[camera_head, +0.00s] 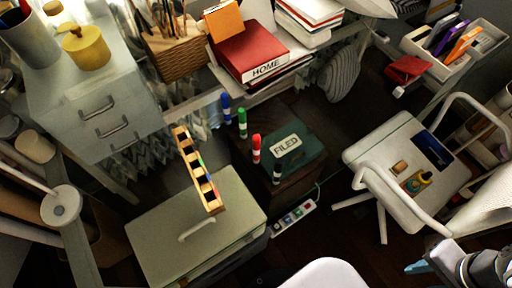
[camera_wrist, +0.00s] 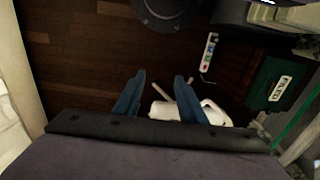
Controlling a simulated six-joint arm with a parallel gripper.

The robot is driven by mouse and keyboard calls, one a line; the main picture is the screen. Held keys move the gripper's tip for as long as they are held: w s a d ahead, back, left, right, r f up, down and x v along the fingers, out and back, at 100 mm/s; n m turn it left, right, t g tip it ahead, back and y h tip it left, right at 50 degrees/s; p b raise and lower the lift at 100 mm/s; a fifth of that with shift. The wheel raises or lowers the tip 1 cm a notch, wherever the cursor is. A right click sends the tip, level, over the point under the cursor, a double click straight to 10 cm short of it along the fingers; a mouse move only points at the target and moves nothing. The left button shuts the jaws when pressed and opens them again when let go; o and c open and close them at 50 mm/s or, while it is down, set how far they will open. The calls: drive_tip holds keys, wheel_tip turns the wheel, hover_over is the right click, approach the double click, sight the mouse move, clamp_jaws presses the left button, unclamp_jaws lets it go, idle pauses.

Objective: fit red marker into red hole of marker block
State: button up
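The red marker (camera_head: 256,148) stands upright on a dark surface beside the green folder labelled FILED (camera_head: 300,160). The marker block (camera_head: 200,172) is a long wooden bar with several dark holes and coloured marks. It lies on the pale cabinet top (camera_head: 160,240); I cannot tell which hole is red. My gripper (camera_head: 417,267) is at the bottom right of the head view, far from both. In the wrist view my gripper (camera_wrist: 158,92) has its two blue fingers apart with nothing between them. The marker and block are not discernible in the wrist view.
A blue marker (camera_head: 226,108), a green marker (camera_head: 242,122) and a black marker (camera_head: 277,174) stand near the red one. A white chair (camera_head: 385,140) with small items stands at right. A power strip (camera_head: 295,217) lies on the floor. Books (camera_head: 250,50) are piled behind.

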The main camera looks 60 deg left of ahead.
drive_tip(key=w+a+r+n+p, duration=0.1)
drive_tip(key=w+a+r+p, duration=0.15)
drive_tip(key=a, duration=0.35)
drive_tip(key=w+a+r+p, duration=0.1)
drive_tip(key=w+a+r, duration=0.25)
drive_tip(key=a, duration=0.25)
wheel_tip(320, 180, up, 9)
drive_tip(key=n+p, duration=0.2)
drive_tip(key=p, duration=0.6)
hover_over(256, 137)
drive_tip(key=shift+w+d+r, duration=0.1)
drive_tip(key=shift+w+d, duration=0.05)
drive_tip(key=shift+d, duration=0.05)
drive_tip(key=shift+a, duration=0.1)
drive_tip(key=shift+f+p, duration=1.2)
drive_tip(key=shift+f, duration=2.5)
clamp_jaws()
